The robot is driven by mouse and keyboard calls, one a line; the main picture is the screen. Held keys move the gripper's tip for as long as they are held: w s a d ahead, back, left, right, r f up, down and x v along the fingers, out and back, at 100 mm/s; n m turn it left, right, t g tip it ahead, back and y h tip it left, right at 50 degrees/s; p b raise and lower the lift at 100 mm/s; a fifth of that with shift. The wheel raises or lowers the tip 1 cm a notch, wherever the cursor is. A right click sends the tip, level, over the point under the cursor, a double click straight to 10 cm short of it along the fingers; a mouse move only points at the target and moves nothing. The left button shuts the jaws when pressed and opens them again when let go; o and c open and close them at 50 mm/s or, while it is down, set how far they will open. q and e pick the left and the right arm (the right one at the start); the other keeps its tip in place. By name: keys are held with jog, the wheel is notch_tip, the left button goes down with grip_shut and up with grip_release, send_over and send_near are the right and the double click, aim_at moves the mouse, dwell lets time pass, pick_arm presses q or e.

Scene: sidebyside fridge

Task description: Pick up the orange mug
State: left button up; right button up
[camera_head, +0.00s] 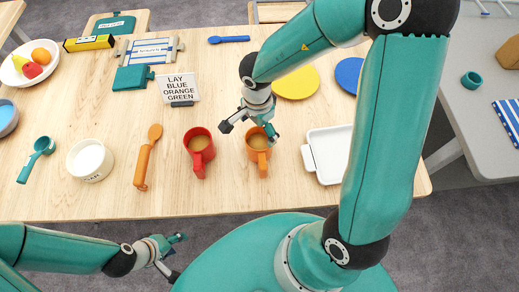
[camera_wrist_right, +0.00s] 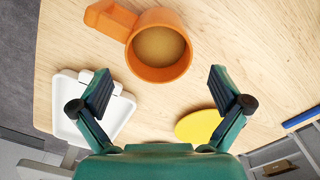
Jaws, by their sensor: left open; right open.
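The orange mug (camera_head: 259,153) stands upright on the wooden table and holds a brown drink. Its handle points toward the front edge of the table. In the right wrist view the mug (camera_wrist_right: 158,68) is at the top middle, just beyond the fingers. My right gripper (camera_head: 249,124) is open and empty beside the mug's far side, and its fingers show spread in the right wrist view (camera_wrist_right: 165,92). I cannot tell if a finger touches the rim. My left gripper (camera_head: 174,256) is open and empty in front of the table, away from the mug.
A red mug (camera_head: 199,152) stands close to the left of the orange mug. A white tray (camera_head: 327,154) lies to the right. Yellow (camera_head: 296,82) and blue (camera_head: 348,74) plates lie behind. A sign (camera_head: 179,88), an orange spoon (camera_head: 148,157) and a white bowl (camera_head: 90,160) are further left.

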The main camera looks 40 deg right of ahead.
aim_at(259, 144)
notch_tip(259, 144, down, 3)
jog(key=shift+s+f+b, duration=0.1)
jog(key=shift+b, duration=0.25)
jog(key=shift+f+b, duration=1.05)
jog(key=shift+f, duration=1.6)
jog(key=shift+s, duration=0.1)
jog(key=c, duration=1.4)
jog(key=shift+r, duration=0.15)
jog(key=shift+c, duration=0.2)
